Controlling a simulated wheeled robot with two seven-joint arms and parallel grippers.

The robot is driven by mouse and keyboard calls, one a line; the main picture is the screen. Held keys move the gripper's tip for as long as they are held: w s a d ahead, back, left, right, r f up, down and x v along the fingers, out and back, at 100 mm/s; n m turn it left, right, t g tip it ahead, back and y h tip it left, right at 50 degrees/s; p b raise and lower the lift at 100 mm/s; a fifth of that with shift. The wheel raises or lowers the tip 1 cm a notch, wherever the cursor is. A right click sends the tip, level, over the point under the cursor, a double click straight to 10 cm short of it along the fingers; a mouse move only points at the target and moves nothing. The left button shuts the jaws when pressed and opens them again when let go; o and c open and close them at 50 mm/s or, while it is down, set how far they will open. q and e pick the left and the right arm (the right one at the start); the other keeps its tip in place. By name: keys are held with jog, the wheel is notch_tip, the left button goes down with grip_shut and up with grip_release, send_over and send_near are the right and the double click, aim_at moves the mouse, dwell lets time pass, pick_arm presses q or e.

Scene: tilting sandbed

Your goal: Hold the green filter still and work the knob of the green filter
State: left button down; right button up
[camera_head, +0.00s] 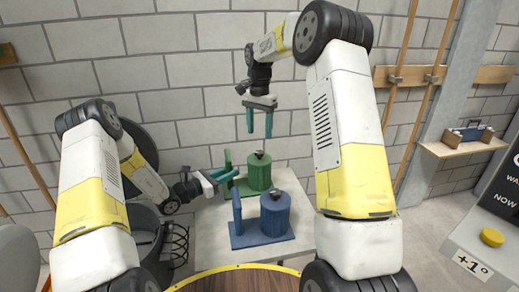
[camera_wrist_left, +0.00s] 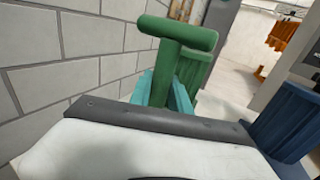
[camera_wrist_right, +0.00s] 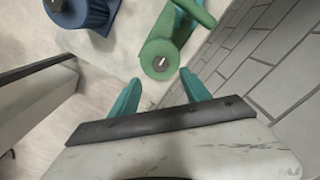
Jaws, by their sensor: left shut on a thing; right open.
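The green filter (camera_head: 259,175) stands upright on the table, with a small dark knob (camera_head: 259,154) on top and a green T-shaped handle (camera_head: 228,162) at its left. My left gripper (camera_head: 222,175) is shut on the handle's post, below its crossbar (camera_wrist_left: 177,32), as the left wrist view shows. My right gripper (camera_head: 259,123) is open and empty, pointing down above the green filter and apart from it. In the right wrist view the filter's round top (camera_wrist_right: 160,48) and knob (camera_wrist_right: 160,64) lie beyond my open fingers (camera_wrist_right: 160,92).
A similar blue filter (camera_head: 275,215) stands close in front of the green one on the pale table (camera_head: 212,242). A brick wall (camera_head: 160,60) is behind. A wall shelf (camera_head: 462,147) and a yellow button (camera_head: 491,237) are at the right. A yellow-rimmed round edge (camera_head: 225,269) is in front.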

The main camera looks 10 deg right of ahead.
aim_at(260, 152)
notch_tip(260, 152, down, 8)
jog(key=shift+c, duration=0.2)
grip_shut()
